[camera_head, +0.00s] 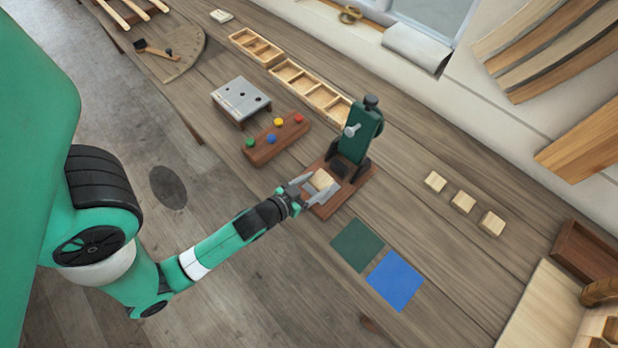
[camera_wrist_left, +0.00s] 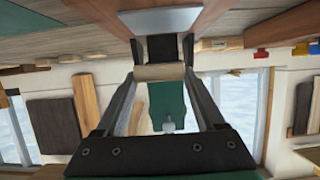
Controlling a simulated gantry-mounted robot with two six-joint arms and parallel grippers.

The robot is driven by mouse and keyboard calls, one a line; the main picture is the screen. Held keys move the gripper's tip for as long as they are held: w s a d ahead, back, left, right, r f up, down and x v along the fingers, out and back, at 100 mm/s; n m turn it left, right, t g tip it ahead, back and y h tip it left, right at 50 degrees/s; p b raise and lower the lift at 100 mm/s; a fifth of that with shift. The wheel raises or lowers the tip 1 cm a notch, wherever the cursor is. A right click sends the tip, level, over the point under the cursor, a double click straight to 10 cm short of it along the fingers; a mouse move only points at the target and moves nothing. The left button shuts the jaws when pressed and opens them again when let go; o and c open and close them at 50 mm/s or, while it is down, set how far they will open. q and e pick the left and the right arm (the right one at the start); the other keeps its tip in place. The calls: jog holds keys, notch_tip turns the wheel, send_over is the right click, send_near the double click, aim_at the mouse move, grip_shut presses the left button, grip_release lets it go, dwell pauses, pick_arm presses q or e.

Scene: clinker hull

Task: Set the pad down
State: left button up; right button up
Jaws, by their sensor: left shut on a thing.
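A small pale wooden pad (camera_head: 321,180) is gripped between the fingers of my left gripper (camera_head: 317,187), over the reddish-brown base of a green upright press (camera_head: 358,135). In the left wrist view the pad (camera_wrist_left: 160,72) spans the gap between the fingertips, with the green press behind it. I cannot tell whether the pad touches the base. A dark green square (camera_head: 357,245) and a blue square (camera_head: 395,280) lie flat on the bench, in front of the press. My right gripper is not in view.
Three pale blocks (camera_head: 463,202) lie in a row right of the press. A wooden board with coloured knobs (camera_head: 277,139) and a grey plate stand (camera_head: 241,101) are to the left. Divided wooden trays (camera_head: 309,88) lie behind. The bench around the squares is mostly clear.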

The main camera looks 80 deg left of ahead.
aim_at(315, 192)
pick_arm(q)
jog(key=shift+w+a+f, duration=0.2)
jog(key=shift+a+f, duration=0.1)
jog(key=shift+f, duration=0.25)
jog(key=shift+w+a, duration=0.1)
jog(key=f+b, duration=0.4)
jog(key=shift+w+a, duration=0.2)
jog(key=shift+a, duration=0.15)
jog(key=shift+s+d+f, duration=0.1)
jog(key=shift+d, duration=0.05)
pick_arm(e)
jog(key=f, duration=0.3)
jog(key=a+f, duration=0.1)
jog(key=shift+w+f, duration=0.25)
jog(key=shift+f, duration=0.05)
